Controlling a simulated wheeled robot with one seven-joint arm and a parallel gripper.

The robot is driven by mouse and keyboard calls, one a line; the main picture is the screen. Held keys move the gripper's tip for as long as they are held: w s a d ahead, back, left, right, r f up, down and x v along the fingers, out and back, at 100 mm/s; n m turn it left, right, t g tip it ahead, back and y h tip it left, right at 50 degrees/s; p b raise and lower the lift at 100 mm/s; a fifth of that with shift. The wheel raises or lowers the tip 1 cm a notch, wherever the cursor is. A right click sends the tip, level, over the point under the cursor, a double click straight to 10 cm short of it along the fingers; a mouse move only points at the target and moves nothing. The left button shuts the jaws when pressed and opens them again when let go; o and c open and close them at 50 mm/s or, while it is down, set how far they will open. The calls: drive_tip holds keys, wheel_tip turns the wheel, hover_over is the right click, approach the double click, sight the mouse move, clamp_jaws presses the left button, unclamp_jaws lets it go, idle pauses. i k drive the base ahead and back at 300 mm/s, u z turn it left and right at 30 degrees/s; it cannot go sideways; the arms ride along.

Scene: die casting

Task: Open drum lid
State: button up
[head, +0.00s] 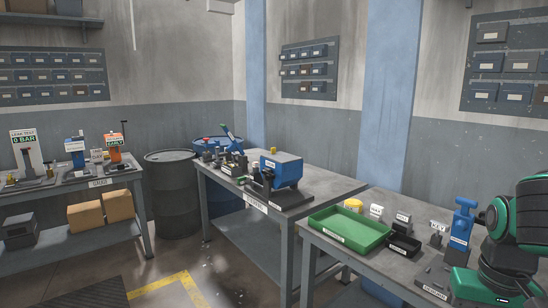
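A dark steel drum (172,200) stands on the floor between the left table and the middle table. Its flat top is in place and looks closed. A blue boxy machine (281,169) sits on a dark base on the middle table. I cannot tell whether it has a drum with a lid. Green and black links of my arm fill the right edge. My gripper is not visible in this view.
The middle table (325,186) holds several small tools. The right table (380,262) holds a green tray (350,240), a black bin (403,246), a yellow-topped jar (354,204) and a blue press (462,222). The left table (85,186) holds test fixtures. Floor at the lower middle is clear.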

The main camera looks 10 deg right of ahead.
sight(282, 158)
drive_tip(key=k, duration=0.6)
drive_tip(key=u, duration=0.4)
drive_tip(key=i, duration=2.3)
drive_tip(key=z, duration=0.6)
